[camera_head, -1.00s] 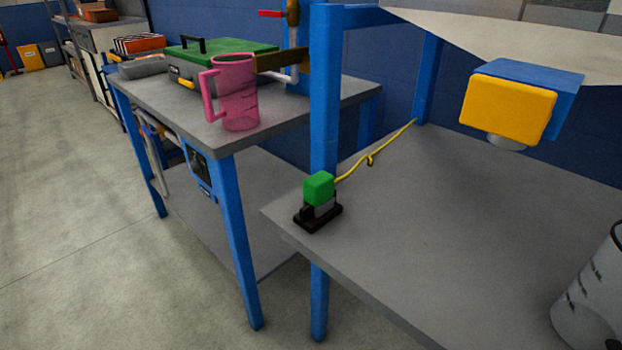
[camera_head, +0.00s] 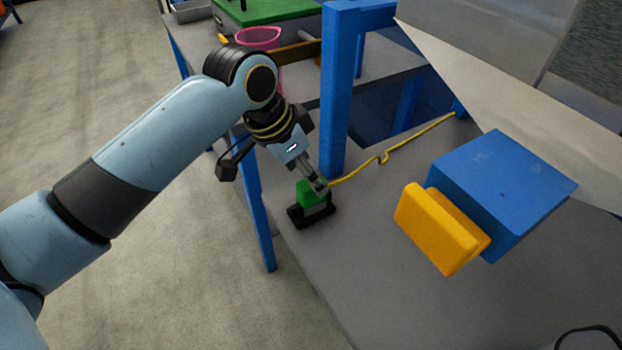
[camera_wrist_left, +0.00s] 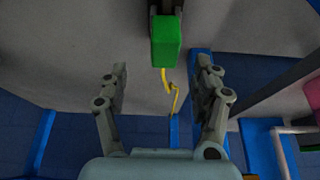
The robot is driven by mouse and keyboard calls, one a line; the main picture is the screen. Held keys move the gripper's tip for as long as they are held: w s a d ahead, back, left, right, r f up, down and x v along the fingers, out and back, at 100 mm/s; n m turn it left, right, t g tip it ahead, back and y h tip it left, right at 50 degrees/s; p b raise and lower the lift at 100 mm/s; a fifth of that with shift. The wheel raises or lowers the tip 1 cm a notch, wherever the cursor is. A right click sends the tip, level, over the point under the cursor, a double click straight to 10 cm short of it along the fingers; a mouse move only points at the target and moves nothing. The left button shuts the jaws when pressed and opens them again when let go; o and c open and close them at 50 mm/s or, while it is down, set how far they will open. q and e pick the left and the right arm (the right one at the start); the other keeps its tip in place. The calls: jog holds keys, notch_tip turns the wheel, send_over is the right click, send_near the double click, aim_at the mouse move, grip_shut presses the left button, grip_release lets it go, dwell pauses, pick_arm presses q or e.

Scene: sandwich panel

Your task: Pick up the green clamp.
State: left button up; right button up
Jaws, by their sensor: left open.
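The green clamp (camera_head: 305,194) is a small green block on a black base, standing on the grey bench (camera_head: 400,270) by its left edge, near a blue post. My left gripper (camera_head: 318,184) comes down from the upper left and is right above or beside the clamp in the head view, partly covering it. In the left wrist view my left gripper (camera_wrist_left: 161,66) is open, its two fingers wide apart. The green block (camera_wrist_left: 167,42) lies in line with the gap between them, beyond the fingertips. I cannot tell whether they touch.
A blue post (camera_head: 336,100) rises close to the clamp. A yellow cord (camera_head: 405,143) runs from the clamp to the back. A blue box with a yellow front (camera_head: 440,228) is at the right. A pink mug (camera_head: 257,38) stands on the table behind. The bench middle is clear.

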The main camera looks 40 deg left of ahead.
aim_at(311, 203)
pick_arm(q)
jog(key=x, duration=0.3)
jog(key=b+x, duration=0.1)
jog(key=x, duration=0.5)
jog(key=shift+a+f, duration=0.1)
jog(key=shift+a, duration=0.3)
jog(key=shift+s, duration=0.1)
jog(key=c, duration=1.3)
